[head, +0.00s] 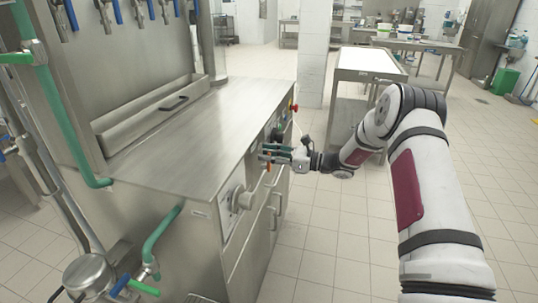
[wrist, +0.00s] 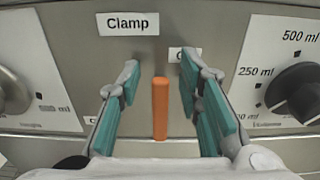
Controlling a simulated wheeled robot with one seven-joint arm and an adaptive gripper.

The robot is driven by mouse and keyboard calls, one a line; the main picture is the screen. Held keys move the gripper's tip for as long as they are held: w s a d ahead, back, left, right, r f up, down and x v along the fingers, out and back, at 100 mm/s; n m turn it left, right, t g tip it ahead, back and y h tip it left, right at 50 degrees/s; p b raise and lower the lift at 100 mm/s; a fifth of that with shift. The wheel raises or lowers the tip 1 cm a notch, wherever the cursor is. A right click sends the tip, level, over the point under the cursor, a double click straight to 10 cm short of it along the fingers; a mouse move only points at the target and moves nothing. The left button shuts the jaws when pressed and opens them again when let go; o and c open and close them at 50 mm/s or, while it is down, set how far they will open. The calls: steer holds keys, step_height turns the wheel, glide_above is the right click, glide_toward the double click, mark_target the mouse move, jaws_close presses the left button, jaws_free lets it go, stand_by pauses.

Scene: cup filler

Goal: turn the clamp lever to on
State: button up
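The clamp lever is an orange upright bar (wrist: 160,108) on the steel front panel, in the middle of the wrist view. A "Clamp" label (wrist: 127,22) is above it to the left. A second label (wrist: 184,54), partly hidden by my right finger, shows only an "O". My gripper (wrist: 159,70) is open, with one teal-padded finger on each side of the lever. A gap shows between the lever and each finger. In the head view my gripper (head: 277,153) is at the front panel of the steel machine (head: 215,125).
A black dial (wrist: 293,92) with "250 ml" and "500 ml" marks is to the right of my gripper. Another dial (wrist: 12,97) is at the left edge. In the head view a red button (head: 294,107) is farther along the panel. The tiled floor beside the machine is clear.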

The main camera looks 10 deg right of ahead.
jaws_close()
steer(key=shift+s, duration=0.1)
steer(key=n, duration=0.1)
steer(key=s+n, duration=0.1)
steer(key=n, duration=0.1)
steer(key=shift+s+a+f+n, duration=0.15)
steer(key=shift+s+a+n, duration=0.05)
steer(key=shift+a+n, duration=0.15)
steer(key=n, duration=0.1)
steer(key=s+n, duration=0.1)
steer(key=n, duration=0.1)
steer(key=a+f+n, duration=0.1)
steer(key=shift+s+b, duration=0.3)
steer(key=shift+b, duration=0.1)
steer(key=n, duration=0.2)
steer(key=s+f+n, duration=0.1)
steer(key=f+n+b, duration=0.1)
steer(key=n, duration=0.1)
steer(key=shift+s+a+f+n, duration=0.15)
steer(key=shift+a+f+n, duration=0.05)
steer(key=shift+a+n, duration=0.15)
steer(key=shift+s+a+f+n+b, duration=0.1)
steer(key=shift+f+n+b, duration=0.35)
steer(key=shift+n, duration=0.7)
steer(key=shift+s+f+n+b, duration=0.1)
steer(key=shift+f+n+b, duration=0.15)
steer(key=shift+f+n, duration=0.6)
steer(key=shift+r+n, duration=0.25)
steer(key=shift+n, duration=0.15)
